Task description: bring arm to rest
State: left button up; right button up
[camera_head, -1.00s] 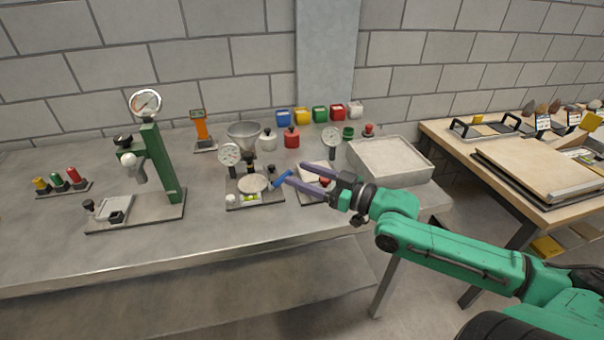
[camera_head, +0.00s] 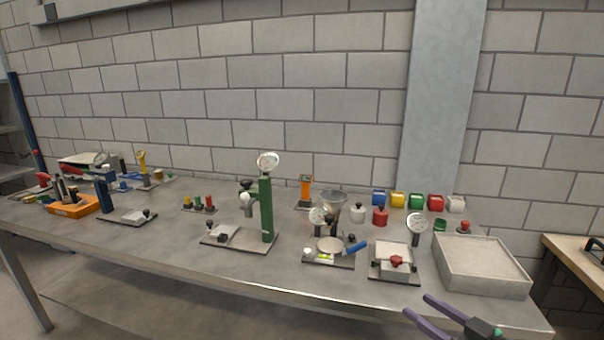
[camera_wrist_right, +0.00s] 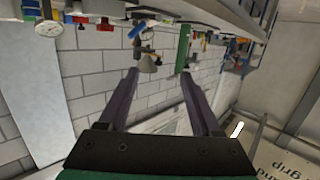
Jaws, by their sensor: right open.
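My right gripper (camera_head: 436,318) shows at the bottom right of the head view, in front of the bench's front edge. Its two purple fingers are apart with nothing between them. In the right wrist view the same open gripper (camera_wrist_right: 158,85) has its fingers spread, and the bench appears upside down along the top. Most of my right arm is outside the head view. My left gripper is not in either view.
The grey bench (camera_head: 150,262) carries a green gauge stand (camera_head: 266,210), a plate with a blue-handled tool (camera_head: 355,248), a plate with a red knob (camera_head: 396,262) and a sand-coloured tray (camera_head: 482,290). A wooden table (camera_head: 572,262) stands at the right.

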jog(key=s+a+f+m+g+h, duration=0.15)
jog(key=s+f+g+h, duration=0.3)
jog(key=s+f, duration=0.5)
jog(key=s+a+f+m+g+h, duration=0.1)
jog(key=s+f+m+g+h, duration=0.2)
jog(key=s+f+g, duration=0.6)
notch_tip(320, 180, down, 24)
jog(key=s+t, duration=0.1)
jog(key=t, duration=0.1)
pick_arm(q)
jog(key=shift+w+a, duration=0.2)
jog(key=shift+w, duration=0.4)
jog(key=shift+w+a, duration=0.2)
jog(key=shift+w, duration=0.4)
pick_arm(e)
jog(key=s+d+f+g, duration=0.1)
jog(key=s+d+f, duration=0.2)
jog(key=s+f, duration=1.1)
jog(key=s+n, duration=0.1)
jog(key=s, duration=0.1)
jog(key=shift+s+g, duration=0.35)
jog(key=shift+s, duration=0.05)
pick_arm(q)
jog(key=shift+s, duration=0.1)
